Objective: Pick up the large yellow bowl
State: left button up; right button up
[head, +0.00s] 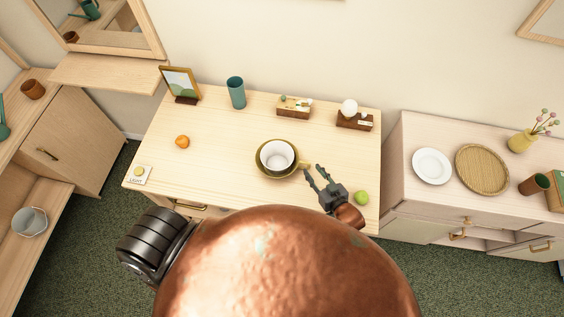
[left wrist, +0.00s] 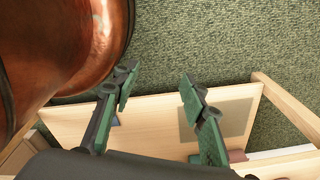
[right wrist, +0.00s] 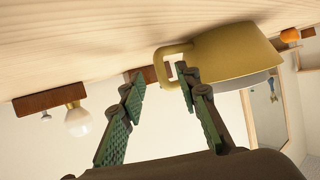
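The large yellow bowl (head: 261,170) stands on the light wooden table (head: 215,150); its inside looks white, and a handle sticks out on its right. In the right wrist view the yellow bowl (right wrist: 235,52) shows from the side, with its squared handle (right wrist: 161,62) toward my fingers. My right gripper (head: 314,177) is open just right of the bowl. In the right wrist view its fingers (right wrist: 158,85) are spread, and one overlaps the handle; contact cannot be told. My left gripper (left wrist: 157,85) is open and empty, above an open wooden drawer (left wrist: 150,135).
A green fruit (head: 361,198) lies right of my right gripper. A sideboard (head: 405,185) with a white plate (head: 432,166) stands right.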

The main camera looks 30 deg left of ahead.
jog(key=x, duration=0.3)
jog(key=shift+s, duration=0.15)
grip_shut()
pick_arm(q)
jog(key=shift+w, duration=0.85)
jog(key=shift+w, duration=0.15)
